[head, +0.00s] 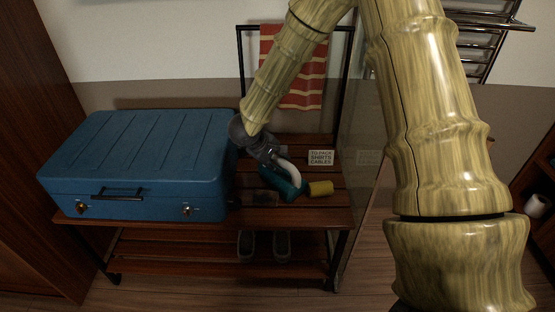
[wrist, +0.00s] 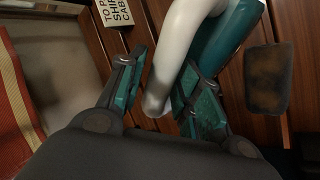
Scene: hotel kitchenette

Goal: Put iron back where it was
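The iron (head: 288,180), teal with a white curved handle, lies on the slatted wooden rack to the right of the blue suitcase. In the wrist view the white handle (wrist: 180,65) passes between the fingers of my gripper (wrist: 162,72). The fingers look spread around it, with a narrow gap on the left; contact on the right is unclear. In the head view my gripper (head: 272,158) is low over the iron and partly hides it. A dark rectangular pad with a brown scorched patch (head: 264,198) lies left of the iron; it also shows in the wrist view (wrist: 267,80).
The blue suitcase (head: 140,165) fills the rack's left side. A striped towel (head: 295,75) hangs at the back. A glass panel (head: 360,150) borders the right.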

